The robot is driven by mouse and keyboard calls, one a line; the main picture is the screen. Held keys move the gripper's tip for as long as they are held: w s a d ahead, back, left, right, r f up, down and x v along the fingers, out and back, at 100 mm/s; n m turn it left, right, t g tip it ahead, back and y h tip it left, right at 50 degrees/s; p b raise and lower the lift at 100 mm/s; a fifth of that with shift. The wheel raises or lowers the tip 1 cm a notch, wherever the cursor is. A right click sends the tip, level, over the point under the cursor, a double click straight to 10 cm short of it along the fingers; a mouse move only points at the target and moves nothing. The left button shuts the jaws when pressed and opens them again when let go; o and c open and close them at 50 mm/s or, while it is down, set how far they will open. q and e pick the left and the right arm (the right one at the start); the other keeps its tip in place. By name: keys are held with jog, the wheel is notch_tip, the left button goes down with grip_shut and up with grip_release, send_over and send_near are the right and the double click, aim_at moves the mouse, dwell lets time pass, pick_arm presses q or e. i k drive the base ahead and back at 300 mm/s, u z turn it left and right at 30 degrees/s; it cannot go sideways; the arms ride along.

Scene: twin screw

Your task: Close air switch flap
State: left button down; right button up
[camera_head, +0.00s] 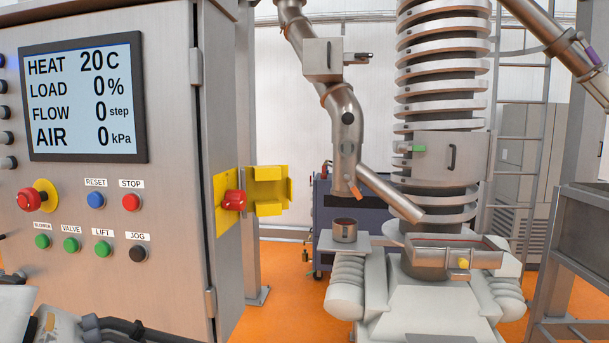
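The yellow air switch flap (268,191) stands open on the right side wall of the grey control cabinet. It is swung out to the right, with its hollow inside showing. Beside it, the red switch (234,200) sits uncovered on a yellow backing plate (222,215). At the lower left edge, white and dark parts of my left arm show below the cabinet's buttons, cut off by the frame. I see no gripper fingertips there. My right gripper and arm are out of view. No gripper is at the flap.
The cabinet front (170,270) carries a screen (83,97) reading AIR 0 kPa, a red knob (46,196) and several buttons. A machine with a spiral column (440,200) and a steel pipe (344,130) stands to the right. Orange floor (285,290) is clear between them.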

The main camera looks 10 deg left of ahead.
aim_at(268, 189)
jog(key=z, duration=0.75)
jog(key=i, duration=1.25)
jog(key=u, duration=0.3)
